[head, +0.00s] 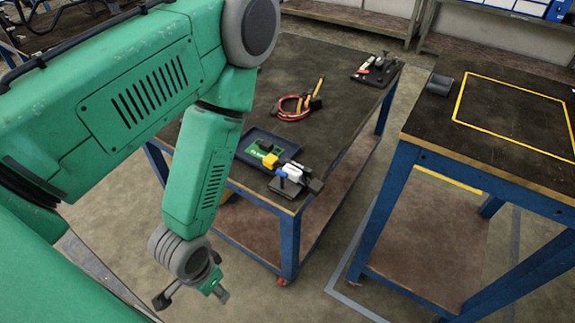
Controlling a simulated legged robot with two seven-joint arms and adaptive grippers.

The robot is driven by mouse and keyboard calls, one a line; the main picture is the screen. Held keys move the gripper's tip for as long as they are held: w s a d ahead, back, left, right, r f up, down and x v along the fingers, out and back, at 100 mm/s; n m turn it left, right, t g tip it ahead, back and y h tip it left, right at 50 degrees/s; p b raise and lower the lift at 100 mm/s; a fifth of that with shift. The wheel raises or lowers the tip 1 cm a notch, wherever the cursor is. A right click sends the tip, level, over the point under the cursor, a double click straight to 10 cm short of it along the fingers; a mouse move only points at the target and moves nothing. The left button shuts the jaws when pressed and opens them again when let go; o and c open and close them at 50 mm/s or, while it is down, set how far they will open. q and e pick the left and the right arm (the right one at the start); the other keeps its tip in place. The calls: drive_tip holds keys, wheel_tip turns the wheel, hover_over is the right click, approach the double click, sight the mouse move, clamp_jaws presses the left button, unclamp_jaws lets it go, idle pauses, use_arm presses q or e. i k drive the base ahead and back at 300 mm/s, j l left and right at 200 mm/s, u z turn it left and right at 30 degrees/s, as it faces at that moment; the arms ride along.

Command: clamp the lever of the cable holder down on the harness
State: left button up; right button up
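On the dark workbench, a coiled red and black cable (291,108), possibly the harness, lies by an upright yellow piece (316,92). I cannot tell whether that piece is the lever of the cable holder. Near the bench's front corner is a small device (294,172) with white, blue and dark parts and a yellow block (270,160) beside it. My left gripper (192,295) hangs low in front of the bench, fingers spread apart and empty, well away from these things. My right gripper is not in view.
A dark tray (285,146) holds a green board. A small dark mat (372,75) with tools lies at the bench's far right. A second table (430,125) with a yellow outline and a dark block (440,84) stands right, across a floor gap. My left arm hides the bench's left part.

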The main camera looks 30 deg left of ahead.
sight(282, 175)
drive_tip(key=z, duration=1)
drive_tip(key=k+j+z, duration=0.1)
drive_tip(key=j+z, duration=0.3)
drive_tip(key=k+j+z, duration=0.15)
drive_tip(key=j+z, duration=0.25)
drive_tip(key=k+j+z, duration=0.15)
drive_tip(key=z, duration=0.3)
drive_tip(key=k+j+z, duration=0.2)
drive_tip(key=z, duration=0.2)
drive_tip(key=k+j+z, duration=0.15)
drive_tip(key=z, duration=0.25)
drive_tip(key=k, duration=0.1)
